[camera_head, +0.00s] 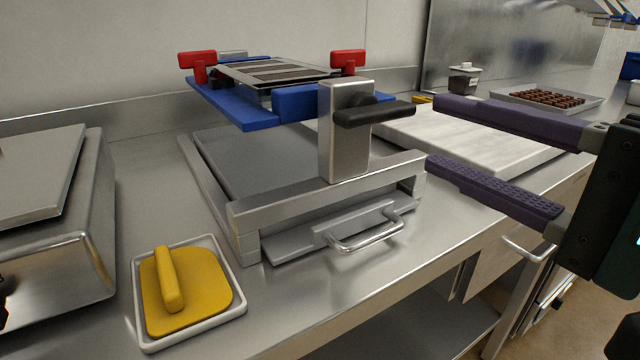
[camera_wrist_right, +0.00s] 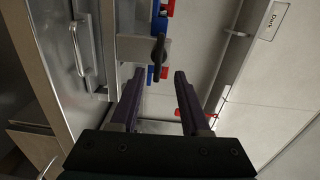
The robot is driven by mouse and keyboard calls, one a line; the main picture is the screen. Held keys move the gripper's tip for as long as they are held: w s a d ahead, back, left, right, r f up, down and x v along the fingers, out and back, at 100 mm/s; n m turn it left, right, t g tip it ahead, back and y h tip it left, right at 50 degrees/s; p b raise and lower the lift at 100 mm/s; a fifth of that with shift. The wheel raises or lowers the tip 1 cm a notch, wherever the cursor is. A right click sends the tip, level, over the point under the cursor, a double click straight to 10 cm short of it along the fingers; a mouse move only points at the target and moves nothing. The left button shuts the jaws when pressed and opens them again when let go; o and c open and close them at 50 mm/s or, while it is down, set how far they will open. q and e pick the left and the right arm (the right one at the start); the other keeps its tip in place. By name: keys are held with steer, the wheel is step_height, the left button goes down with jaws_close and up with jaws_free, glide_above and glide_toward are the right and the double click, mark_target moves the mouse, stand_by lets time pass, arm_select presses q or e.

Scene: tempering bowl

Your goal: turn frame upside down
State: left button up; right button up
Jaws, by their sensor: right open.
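The blue frame (camera_head: 235,106) sits level on top of a steel post (camera_head: 336,148), above a grey tray base. It carries a mould with dark cavities (camera_head: 268,70), facing up. Red clamps stand at its left (camera_head: 197,64) and right (camera_head: 347,62). A black handle (camera_head: 372,112) sticks out of the post toward me. My right gripper (camera_head: 435,132) is open and empty, its purple fingers just right of the handle and apart from it. In the right wrist view the handle (camera_wrist_right: 158,48) lies ahead between the fingertips (camera_wrist_right: 159,74). My left gripper is out of view.
A yellow scraper or sponge (camera_head: 190,290) lies in a white tray in front left. A steel machine (camera_head: 60,250) stands at the left edge. A pale slab (camera_head: 470,140) lies behind my fingers. A tray of chocolates (camera_head: 548,98) is at the back right.

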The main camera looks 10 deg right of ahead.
mark_target(386, 118)
steer(key=x, duration=1)
steer(key=shift+d+f+p, duration=0.1)
steer(key=shift+d+p, duration=0.2)
steer(key=shift+p, duration=0.05)
jaws_close()
stand_by(1.0)
